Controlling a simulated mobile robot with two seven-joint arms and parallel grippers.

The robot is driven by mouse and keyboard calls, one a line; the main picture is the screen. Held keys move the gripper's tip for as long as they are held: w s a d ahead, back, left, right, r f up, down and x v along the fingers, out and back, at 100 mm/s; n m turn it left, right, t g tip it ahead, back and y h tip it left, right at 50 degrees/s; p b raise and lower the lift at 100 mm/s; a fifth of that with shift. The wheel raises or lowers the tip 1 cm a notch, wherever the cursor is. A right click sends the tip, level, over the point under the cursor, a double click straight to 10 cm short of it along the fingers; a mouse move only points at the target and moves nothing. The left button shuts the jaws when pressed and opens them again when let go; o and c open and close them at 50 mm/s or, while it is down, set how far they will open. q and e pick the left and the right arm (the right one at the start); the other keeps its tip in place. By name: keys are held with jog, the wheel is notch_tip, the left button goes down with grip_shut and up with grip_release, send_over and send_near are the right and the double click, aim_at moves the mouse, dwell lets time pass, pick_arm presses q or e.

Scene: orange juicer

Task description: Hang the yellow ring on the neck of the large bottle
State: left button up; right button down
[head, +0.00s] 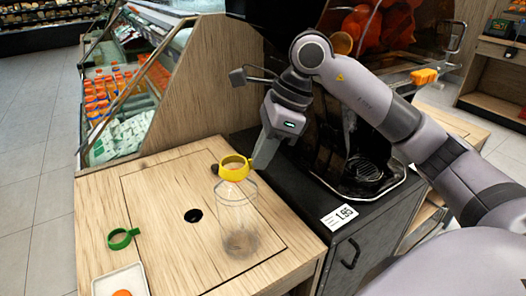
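A large clear bottle (237,218) stands upright on the wooden counter. The yellow ring (234,174) is at the bottle's top, level with the neck in the head view. I cannot tell whether it rests around the neck or is held just above it. My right gripper (260,160) comes down from the upper right, its visible finger against or right beside the ring's right side. The other finger is not clearly visible, so its opening is unclear. My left gripper is not in view.
A green ring (122,238) lies on the counter at left, near a white tray (107,278) with an orange piece. A dark hole (193,215) is in the counter left of the bottle. The black juicer (365,170) stands right, with a price tag (339,216) before it.

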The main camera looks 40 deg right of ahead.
jog(key=shift+f+b, duration=0.35)
jog(key=shift+f, duration=0.05)
dwell(0.4)
jog(key=c, duration=0.9)
grip_release()
jog(key=shift+o, duration=0.2)
jog(key=shift+r, duration=0.1)
notch_tip(320, 180, up, 7)
jog(key=p, duration=0.5)
jog(key=shift+p, duration=0.35)
dwell(0.3)
